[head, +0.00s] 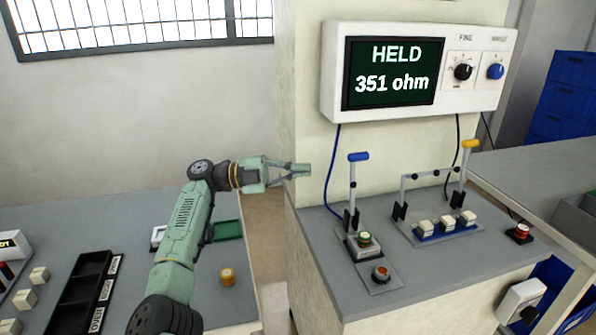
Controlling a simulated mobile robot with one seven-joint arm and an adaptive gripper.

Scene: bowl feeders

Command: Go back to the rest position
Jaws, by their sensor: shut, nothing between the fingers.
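My gripper (299,170) is in the middle of the head view, at the end of my green arm. Its fingers point right and are shut with nothing between them. It hangs in the air in front of the pale pillar, left of the blue-handled lever (357,158) and apart from it. A wall display (392,73) above reads "HELD 351 ohm".
The right counter (420,290) carries the blue lever, a yellow-handled lever (470,144), several white blocks and push buttons (364,238). The left table (60,222) holds a black labelled tray (72,306), a green tray (228,230) and a tan cylinder (227,277). A gap separates the two.

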